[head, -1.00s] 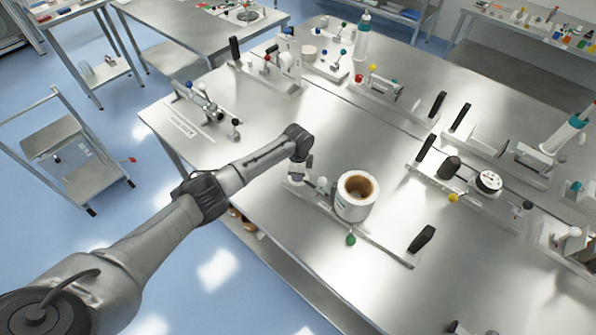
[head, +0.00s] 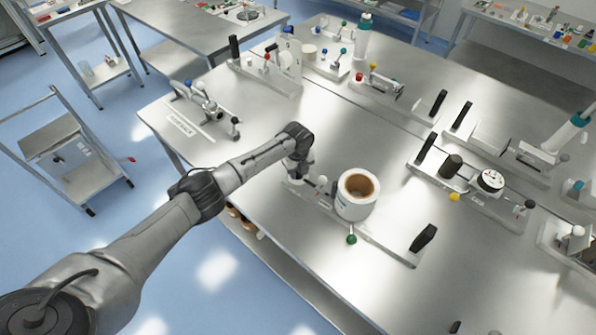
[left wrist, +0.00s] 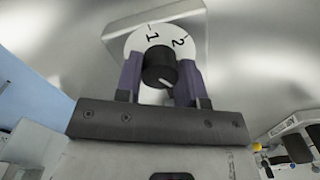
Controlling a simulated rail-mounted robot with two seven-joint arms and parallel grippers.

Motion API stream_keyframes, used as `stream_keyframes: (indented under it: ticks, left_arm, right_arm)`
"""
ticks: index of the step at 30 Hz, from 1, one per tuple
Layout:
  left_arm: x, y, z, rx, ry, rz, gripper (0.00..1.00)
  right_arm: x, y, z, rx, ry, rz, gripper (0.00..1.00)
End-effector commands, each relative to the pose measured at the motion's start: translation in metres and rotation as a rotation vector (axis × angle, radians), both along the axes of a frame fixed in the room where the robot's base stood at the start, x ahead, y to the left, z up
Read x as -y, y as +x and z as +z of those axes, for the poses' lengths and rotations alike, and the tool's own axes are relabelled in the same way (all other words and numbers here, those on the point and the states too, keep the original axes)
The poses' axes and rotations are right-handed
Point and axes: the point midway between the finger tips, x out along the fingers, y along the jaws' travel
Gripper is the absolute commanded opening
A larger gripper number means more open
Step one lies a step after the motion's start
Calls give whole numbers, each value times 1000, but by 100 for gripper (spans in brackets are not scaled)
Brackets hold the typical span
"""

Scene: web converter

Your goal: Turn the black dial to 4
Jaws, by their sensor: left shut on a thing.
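The black dial (left wrist: 160,67) is a round knob on a white disc (left wrist: 146,38), seen in the left wrist view. The numbers 1 and 2 show on the disc's upper part; its lower part is hidden behind the knob and my gripper. A pale mark lies on the lower part of the knob's face. My left gripper (left wrist: 160,82) has one purple finger on each side of the knob and is shut on it. In the head view my left gripper (head: 298,175) is at the left end of the front fixture, hiding the dial. My right gripper is not in view.
A white roll with a brown core (head: 356,194) stands right beside my left gripper on the same fixture, with a green ball knob (head: 351,239) and a black handle (head: 423,238). A fixture with levers (head: 207,104) lies to the left. Bare table is between them.

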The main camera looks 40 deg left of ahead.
Motion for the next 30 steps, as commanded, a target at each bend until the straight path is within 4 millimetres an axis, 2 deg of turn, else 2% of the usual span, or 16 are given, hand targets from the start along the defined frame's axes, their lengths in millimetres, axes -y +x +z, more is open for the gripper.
stream_keyframes:
  ticks: [15, 30]
  left_arm:
    - [0, 1, 0, 1, 0, -403, 12]
    - [1, 1, 1, 1, -2, -539, 12]
  right_arm:
    - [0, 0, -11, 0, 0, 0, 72]
    - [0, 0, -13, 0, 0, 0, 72]
